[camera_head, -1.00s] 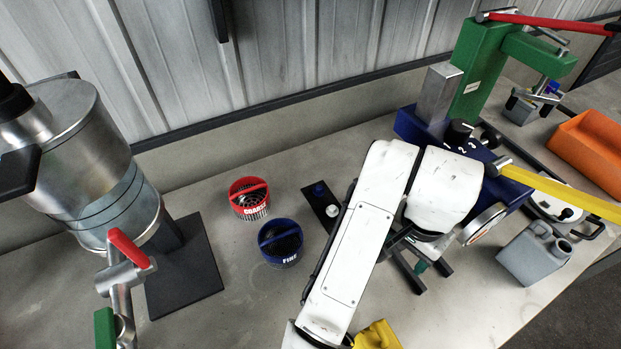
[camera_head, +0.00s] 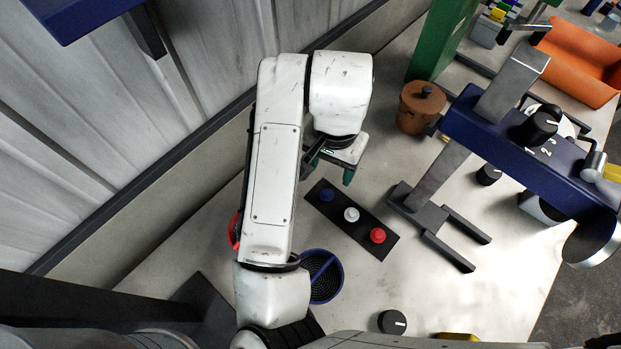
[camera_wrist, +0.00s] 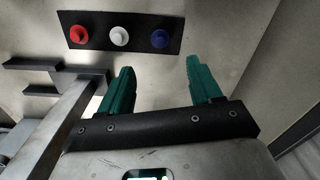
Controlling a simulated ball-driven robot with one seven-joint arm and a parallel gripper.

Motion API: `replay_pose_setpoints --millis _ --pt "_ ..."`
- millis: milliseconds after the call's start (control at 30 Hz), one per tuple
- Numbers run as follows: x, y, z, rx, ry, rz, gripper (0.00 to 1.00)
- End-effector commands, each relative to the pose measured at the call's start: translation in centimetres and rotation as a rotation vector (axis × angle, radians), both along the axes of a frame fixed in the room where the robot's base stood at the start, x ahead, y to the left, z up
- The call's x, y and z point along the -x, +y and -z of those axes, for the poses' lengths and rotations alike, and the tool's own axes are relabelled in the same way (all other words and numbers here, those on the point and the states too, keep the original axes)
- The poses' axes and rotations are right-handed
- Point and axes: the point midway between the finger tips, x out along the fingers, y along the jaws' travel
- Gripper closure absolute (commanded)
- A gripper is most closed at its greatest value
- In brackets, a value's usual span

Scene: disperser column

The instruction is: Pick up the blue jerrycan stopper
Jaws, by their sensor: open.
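The blue stopper (camera_head: 327,195) sits at the upper-left end of a black strip (camera_head: 340,222) on the table. A white stopper (camera_head: 351,214) is in the middle and a red stopper (camera_head: 378,235) at the other end. In the wrist view the blue stopper (camera_wrist: 160,39) is the right-hand one, beyond and between my fingertips in the picture. My gripper (camera_wrist: 160,75) is open with teal fingers and nothing between them. In the head view my gripper (camera_head: 335,172) is close to the blue end of the strip, apart from it; one finger is partly hidden.
A blue-rimmed basket (camera_head: 325,285) stands below the strip, and a red one is mostly hidden behind my arm. A blue machine with a grey forked base (camera_head: 440,225) stands to the right. A brown lidded pot (camera_head: 420,105) is above it. The wall is at left.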

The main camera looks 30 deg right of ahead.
Motion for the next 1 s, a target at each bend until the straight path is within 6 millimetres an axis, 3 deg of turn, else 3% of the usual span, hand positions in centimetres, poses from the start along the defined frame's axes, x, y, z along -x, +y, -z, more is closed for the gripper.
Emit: replay_pose_setpoints --millis 300,567,800,1000 --pt "0.1 0.0 4.3 0.001 0.004 -0.002 0.36" --pt "0.1 0.1 6.1 -0.001 0.003 -0.002 0.36" --pt "0.4 0.2 9.5 0.001 0.004 -0.001 0.36" --pt "0.4 0.2 10.7 0.000 0.001 0.000 0.36"
